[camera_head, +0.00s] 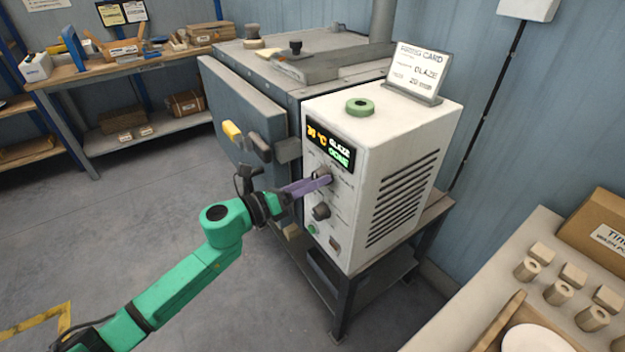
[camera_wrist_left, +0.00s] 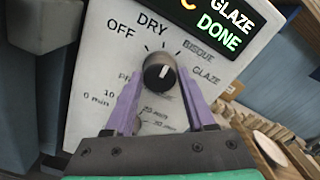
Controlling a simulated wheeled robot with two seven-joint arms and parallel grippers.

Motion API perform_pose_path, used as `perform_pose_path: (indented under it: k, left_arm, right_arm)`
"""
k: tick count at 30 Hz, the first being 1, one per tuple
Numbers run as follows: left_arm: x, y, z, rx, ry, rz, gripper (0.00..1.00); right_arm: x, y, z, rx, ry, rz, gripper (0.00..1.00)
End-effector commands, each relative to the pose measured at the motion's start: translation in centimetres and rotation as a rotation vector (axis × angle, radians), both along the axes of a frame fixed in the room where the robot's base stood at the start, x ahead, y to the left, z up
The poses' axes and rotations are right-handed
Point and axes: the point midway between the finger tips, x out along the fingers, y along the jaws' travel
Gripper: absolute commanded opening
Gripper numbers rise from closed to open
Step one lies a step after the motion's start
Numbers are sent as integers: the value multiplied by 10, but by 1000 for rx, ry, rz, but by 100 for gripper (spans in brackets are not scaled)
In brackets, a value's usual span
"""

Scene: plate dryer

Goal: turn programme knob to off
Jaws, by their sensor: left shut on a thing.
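The programme knob (camera_wrist_left: 158,73) is dark and round with a pale pointer mark, on the white control box (camera_head: 410,115). OFF, DRY, BISQUE and GLAZE are printed around it. Its mark is small; it seems to lean toward the upper right, but I cannot tell exactly which word it meets. My left gripper (camera_head: 324,179) reaches in from the left, its purple fingers on the upper knob, which they partly hide in the head view. In the left wrist view the fingers of the left gripper (camera_wrist_left: 160,88) stand on both sides of the knob, shut on it. My right gripper is not in view.
A lower timer knob (camera_head: 321,211) and a green button (camera_head: 312,229) sit below on the panel. The display (camera_head: 330,147) reads GLAZE DONE. A green ring (camera_head: 360,107) and a card (camera_head: 418,70) stand on top. The grey kiln door (camera_head: 240,110) hangs open at left.

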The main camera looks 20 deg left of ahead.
Motion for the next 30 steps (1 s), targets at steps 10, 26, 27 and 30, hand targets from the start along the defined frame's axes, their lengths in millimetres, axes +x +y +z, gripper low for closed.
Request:
perform_pose_path:
  k: [10,26,27,30]
  left_arm:
    - [0,0,3,-254,209,2,0]
    - [0,0,4,-615,508,3,0]
    - [0,0,4,-637,526,3,0]
    - [0,0,4,-681,563,3,0]
  right_arm:
    - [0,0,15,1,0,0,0]
    - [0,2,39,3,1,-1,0]
    - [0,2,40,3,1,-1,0]
    - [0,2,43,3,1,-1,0]
